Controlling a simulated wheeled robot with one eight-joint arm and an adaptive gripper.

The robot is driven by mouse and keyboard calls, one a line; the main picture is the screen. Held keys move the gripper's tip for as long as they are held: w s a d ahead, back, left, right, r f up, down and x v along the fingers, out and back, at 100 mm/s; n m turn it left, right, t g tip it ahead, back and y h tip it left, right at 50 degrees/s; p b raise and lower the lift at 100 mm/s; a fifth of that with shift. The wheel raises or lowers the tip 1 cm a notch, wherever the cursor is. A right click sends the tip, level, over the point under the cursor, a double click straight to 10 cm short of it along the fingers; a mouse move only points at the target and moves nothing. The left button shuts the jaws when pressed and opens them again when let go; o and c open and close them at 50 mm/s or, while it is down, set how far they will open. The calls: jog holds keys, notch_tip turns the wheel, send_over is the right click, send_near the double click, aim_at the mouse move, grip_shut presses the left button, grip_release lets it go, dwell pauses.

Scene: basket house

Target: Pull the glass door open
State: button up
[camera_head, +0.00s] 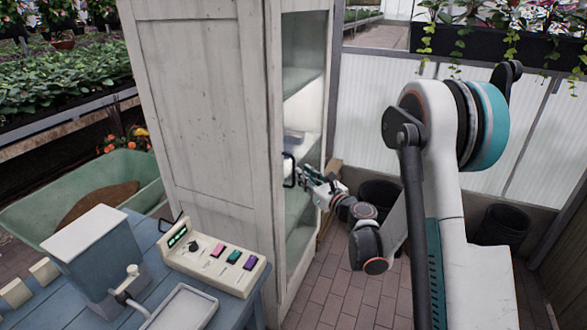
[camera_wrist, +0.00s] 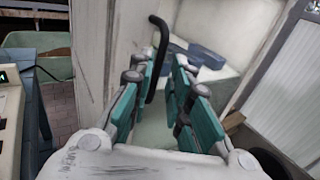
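A tall off-white cabinet (camera_head: 205,100) has a glass door (camera_head: 306,60) on its right-facing front, with pale shelves behind the glass. A black bar handle (camera_head: 289,170) sits near the door's left edge, and it also shows in the wrist view (camera_wrist: 160,38). My gripper (camera_head: 306,176) is at the handle's height, right in front of the door. In the wrist view my gripper's teal fingers (camera_wrist: 162,68) are spread apart. The handle's lower part reaches between them, closer to the left finger, with a gap to the right one. Whether it touches is unclear.
A blue table (camera_head: 150,262) with a button panel (camera_head: 212,262) stands left of the cabinet, near its front. A green wheelbarrow (camera_head: 90,195) is behind the table. Dark bins (camera_head: 503,225) stand by the back wall. Brick floor (camera_head: 345,290) lies open before the door.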

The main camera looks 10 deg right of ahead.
aim_at(294, 182)
jog(key=b+x, duration=0.1)
jog(key=x, duration=0.6)
jog(key=shift+w, duration=0.15)
jog(key=shift+c, duration=0.4)
grip_shut()
